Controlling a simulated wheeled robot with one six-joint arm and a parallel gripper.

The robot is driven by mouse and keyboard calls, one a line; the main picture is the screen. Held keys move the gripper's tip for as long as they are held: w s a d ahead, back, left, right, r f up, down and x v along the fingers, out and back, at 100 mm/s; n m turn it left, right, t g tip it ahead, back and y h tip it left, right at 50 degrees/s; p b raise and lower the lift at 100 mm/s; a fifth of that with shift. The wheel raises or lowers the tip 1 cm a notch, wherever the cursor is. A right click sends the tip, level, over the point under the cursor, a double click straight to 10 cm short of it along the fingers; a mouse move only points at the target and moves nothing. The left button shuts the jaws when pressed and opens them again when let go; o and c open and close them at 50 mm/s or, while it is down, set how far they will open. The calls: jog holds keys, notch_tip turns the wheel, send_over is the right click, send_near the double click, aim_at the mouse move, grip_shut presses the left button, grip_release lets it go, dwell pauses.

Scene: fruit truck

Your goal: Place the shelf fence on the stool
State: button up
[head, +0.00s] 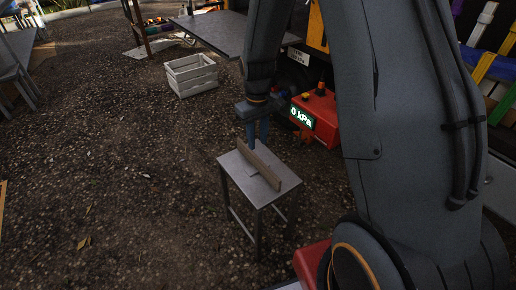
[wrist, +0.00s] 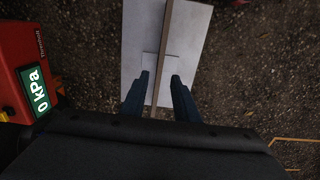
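The shelf fence (head: 262,167), a long thin brown wooden strip, stands on edge along the top of the grey metal stool (head: 236,175). In the wrist view the fence (wrist: 171,38) runs lengthwise over the stool top (wrist: 138,35), with its near end between my fingers. My gripper (head: 257,143) points down at the far end of the stool. In the wrist view my gripper (wrist: 161,78) has its two blue fingers apart, one on each side of the fence, with gaps showing. The fence's near end is partly hidden by my gripper body.
A red compressor box (head: 318,112) reading 0 kPa stands just behind the stool, close to my arm; it also shows in the wrist view (wrist: 22,75). A white slatted crate (head: 190,75) and a grey table (head: 225,32) are farther back.

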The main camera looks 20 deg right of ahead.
jog(key=s+a+r, duration=0.3)
jog(key=s+r, duration=0.2)
jog(key=r, duration=0.2)
jog(key=s+a+r, duration=0.3)
jog(key=s+r, duration=0.3)
jog(key=r, duration=0.1)
jog(key=s+a+r, duration=0.1)
jog(key=s+r, duration=0.1)
jog(key=s, duration=0.5)
jog(key=s+a+r+m, duration=0.1)
jog(key=s+r, duration=0.2)
jog(key=s, duration=0.4)
jog(key=shift+a+y, duration=0.25)
jog(key=shift+y, duration=0.05)
